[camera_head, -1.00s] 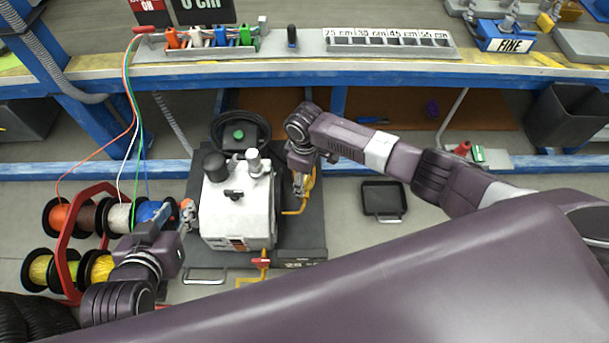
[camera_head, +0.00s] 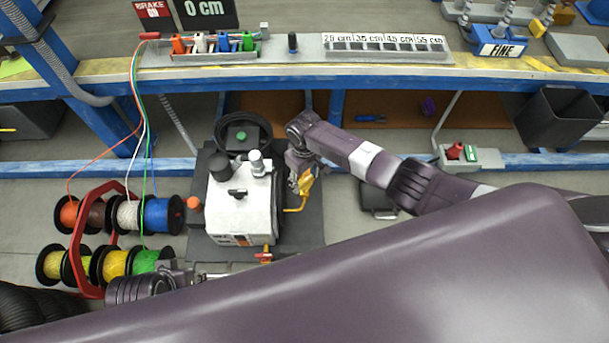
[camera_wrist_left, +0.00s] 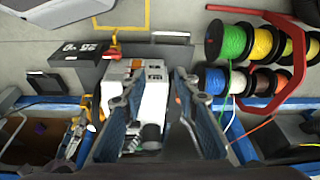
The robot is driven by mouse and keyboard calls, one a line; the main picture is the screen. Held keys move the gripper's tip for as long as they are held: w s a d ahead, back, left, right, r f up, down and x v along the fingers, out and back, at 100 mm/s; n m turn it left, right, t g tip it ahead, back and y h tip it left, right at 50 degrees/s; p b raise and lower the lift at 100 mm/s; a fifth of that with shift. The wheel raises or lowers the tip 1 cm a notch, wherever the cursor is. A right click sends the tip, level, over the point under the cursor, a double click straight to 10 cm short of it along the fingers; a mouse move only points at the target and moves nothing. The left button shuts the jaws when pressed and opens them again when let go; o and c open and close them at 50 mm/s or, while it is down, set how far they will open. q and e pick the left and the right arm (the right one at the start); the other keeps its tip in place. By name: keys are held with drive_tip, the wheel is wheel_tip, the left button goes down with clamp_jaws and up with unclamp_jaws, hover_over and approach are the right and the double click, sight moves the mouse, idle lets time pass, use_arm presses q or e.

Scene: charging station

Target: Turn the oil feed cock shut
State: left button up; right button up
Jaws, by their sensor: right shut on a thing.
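A white machine (camera_head: 238,208) stands on a dark base. On its right side, a yellow cock handle (camera_head: 307,183) sits above a bent yellow pipe (camera_head: 296,210); I take this as the oil feed cock. My right gripper (camera_head: 299,180) is shut on this handle and partly hides it. The right gripper (camera_wrist_left: 76,135) also shows at the left of the left wrist view. A red-handled valve (camera_head: 264,255) is on the machine's front. My left gripper (camera_wrist_left: 158,88) is open and empty, its fingers spread in front of the machine in the left wrist view.
Wire spools on a red rack (camera_head: 78,235) stand at the left, with wires rising to the bench (camera_head: 290,75). A black tray (camera_head: 378,200) lies right of the machine, partly hidden by my right arm. A red-and-green switch box (camera_head: 468,155) is farther right.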

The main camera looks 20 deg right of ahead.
drive_tip(key=m+p, duration=0.2)
drive_tip(key=m, duration=0.1)
drive_tip(key=shift+a+r, duration=0.1)
drive_tip(key=m+p, duration=0.1)
drive_tip(key=m, duration=0.3)
drive_tip(key=shift+p, duration=0.35)
use_arm(q)
drive_tip(key=s+f+g, duration=0.1)
drive_tip(key=s+f, duration=0.2)
drive_tip(key=f, duration=1.2)
drive_tip(key=shift+f, duration=0.35)
use_arm(e)
drive_tip(key=shift+m, duration=0.8)
use_arm(q)
drive_tip(key=shift+s+a, duration=0.1)
use_arm(e)
drive_tip(key=o, duration=1.2)
drive_tip(key=shift+c, duration=0.2)
